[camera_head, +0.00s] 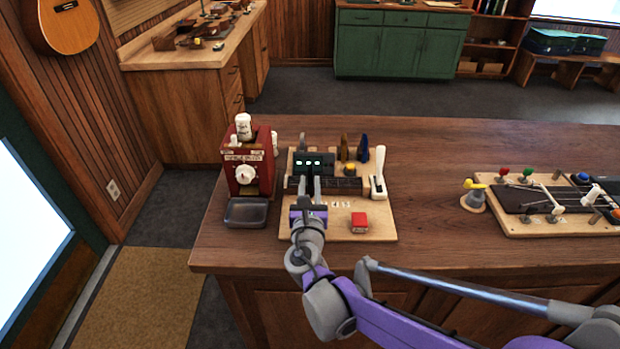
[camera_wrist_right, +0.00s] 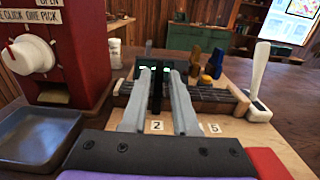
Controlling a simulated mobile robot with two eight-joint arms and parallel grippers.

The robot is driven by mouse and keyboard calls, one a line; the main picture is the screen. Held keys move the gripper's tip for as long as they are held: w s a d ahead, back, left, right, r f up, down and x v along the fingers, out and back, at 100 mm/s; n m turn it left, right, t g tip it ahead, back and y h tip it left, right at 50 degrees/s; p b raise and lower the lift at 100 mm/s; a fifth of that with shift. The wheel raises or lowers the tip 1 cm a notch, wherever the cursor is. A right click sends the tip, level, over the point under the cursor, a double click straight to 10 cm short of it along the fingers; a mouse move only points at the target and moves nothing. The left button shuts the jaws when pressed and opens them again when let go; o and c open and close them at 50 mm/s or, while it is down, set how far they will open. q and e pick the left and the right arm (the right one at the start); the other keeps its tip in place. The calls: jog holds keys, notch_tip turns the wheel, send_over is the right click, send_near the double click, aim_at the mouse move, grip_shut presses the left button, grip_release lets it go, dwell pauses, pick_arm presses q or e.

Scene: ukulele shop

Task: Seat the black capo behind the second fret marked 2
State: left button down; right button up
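The black capo (camera_wrist_right: 155,92) stands upright between the two grey fingers of my right gripper (camera_head: 310,184). In the right wrist view the fingers (camera_wrist_right: 163,85) close in on both sides of it, over the dark fretboard (camera_wrist_right: 210,96). The label 2 (camera_wrist_right: 157,126) shows between the fingers, in front of the capo. The fretboard also shows in the head view (camera_head: 348,186), on a light wooden board (camera_head: 385,226). My fingers hide most of the capo, and I cannot tell whether it touches the strings. My left gripper is not in view.
A red pick machine (camera_head: 247,160) with a grey tray (camera_head: 246,212) stands left of the board. A brown capo (camera_head: 344,147), a blue capo (camera_head: 363,147), a white lever (camera_head: 378,172) and a red block (camera_head: 359,222) are close by.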

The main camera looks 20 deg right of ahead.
jog(key=shift+v, duration=2.4)
